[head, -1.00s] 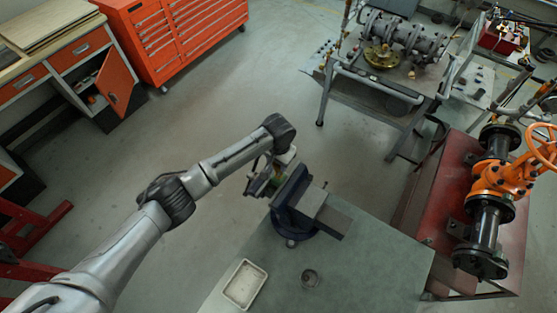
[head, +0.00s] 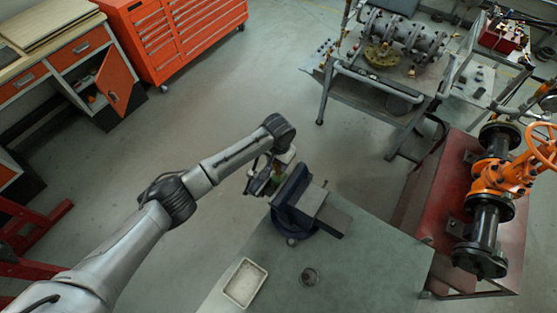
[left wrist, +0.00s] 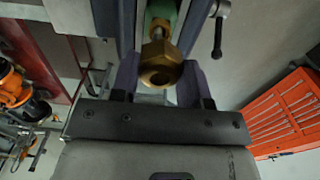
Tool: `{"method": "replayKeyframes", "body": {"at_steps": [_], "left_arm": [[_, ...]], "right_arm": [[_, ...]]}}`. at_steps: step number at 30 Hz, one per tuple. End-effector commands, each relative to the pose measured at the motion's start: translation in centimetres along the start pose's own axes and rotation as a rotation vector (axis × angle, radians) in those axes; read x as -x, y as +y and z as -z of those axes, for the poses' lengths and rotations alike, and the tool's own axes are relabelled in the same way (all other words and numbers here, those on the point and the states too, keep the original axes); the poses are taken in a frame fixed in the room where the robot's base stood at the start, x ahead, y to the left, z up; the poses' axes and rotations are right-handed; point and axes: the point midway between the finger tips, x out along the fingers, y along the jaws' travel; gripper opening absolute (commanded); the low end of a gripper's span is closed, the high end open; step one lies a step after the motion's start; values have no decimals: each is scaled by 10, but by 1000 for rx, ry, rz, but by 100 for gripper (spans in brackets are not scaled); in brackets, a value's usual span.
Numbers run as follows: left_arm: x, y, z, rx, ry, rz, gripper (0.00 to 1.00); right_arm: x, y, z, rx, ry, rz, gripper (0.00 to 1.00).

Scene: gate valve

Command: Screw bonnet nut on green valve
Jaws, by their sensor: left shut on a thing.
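The brass bonnet nut (left wrist: 158,68) sits between the fingers of my left gripper (left wrist: 160,80) in the left wrist view. My left gripper is shut on it. A thin stem passes up from the nut toward the green valve (left wrist: 162,14), which is held between the jaws of the blue vise (left wrist: 195,20). In the head view my left gripper (head: 262,183) is beside the left side of the vise (head: 292,195); the nut and most of the valve are hidden there. Whether the nut's thread is engaged cannot be told. My right gripper is not in view.
An orange valve assembly (head: 500,180) is on a red stand at right. Orange tool cabinets (head: 175,35) stand at back left.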

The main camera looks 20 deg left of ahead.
Motion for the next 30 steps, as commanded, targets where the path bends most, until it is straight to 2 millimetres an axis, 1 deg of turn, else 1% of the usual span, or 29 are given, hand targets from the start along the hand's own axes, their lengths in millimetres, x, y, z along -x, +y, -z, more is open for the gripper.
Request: {"method": "replayKeyframes", "body": {"at_steps": [24, 30], "left_arm": [[-16, 0, 0, 0, 0, 0, 15], [-17, 0, 0, 0, 0, 0, 15]], "right_arm": [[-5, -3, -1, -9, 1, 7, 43], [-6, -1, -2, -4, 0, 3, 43]]}}
